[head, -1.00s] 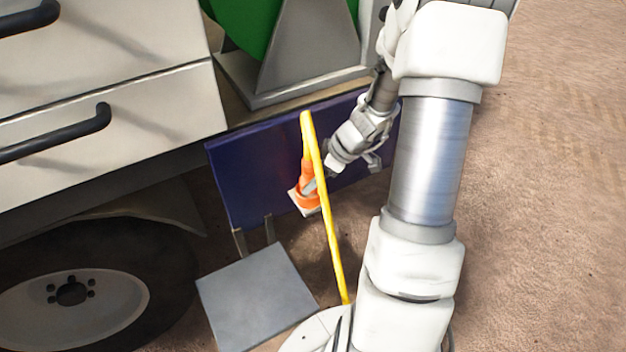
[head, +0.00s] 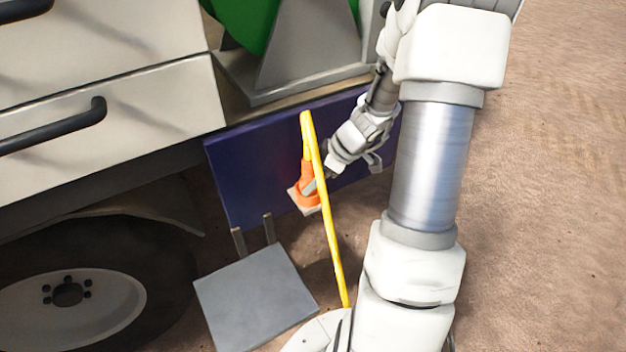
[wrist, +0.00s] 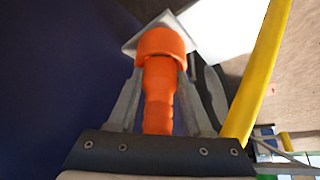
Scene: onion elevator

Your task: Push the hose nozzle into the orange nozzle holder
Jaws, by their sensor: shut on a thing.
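The orange hose nozzle (wrist: 158,95) lies between the fingers of my gripper (wrist: 160,80), which is shut on it. The nozzle's far end meets the wider orange nozzle holder (wrist: 160,42), on a pale square plate (wrist: 136,44). They look in line, but I cannot tell how deep the nozzle sits. In the head view the orange holder (head: 305,196) is low in front of the blue panel, with my gripper (head: 311,186) at its right. The yellow hose (head: 331,225) bends at the top and runs down past them, partly covering the nozzle.
The dark blue panel (head: 250,175) stands behind the holder. A grey flat plate (head: 255,298) is below it. A green reel (head: 270,25) on a grey stand, pale drawers (head: 130,115) and a wheel (head: 75,295) are close by. Open dirt ground lies at the right.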

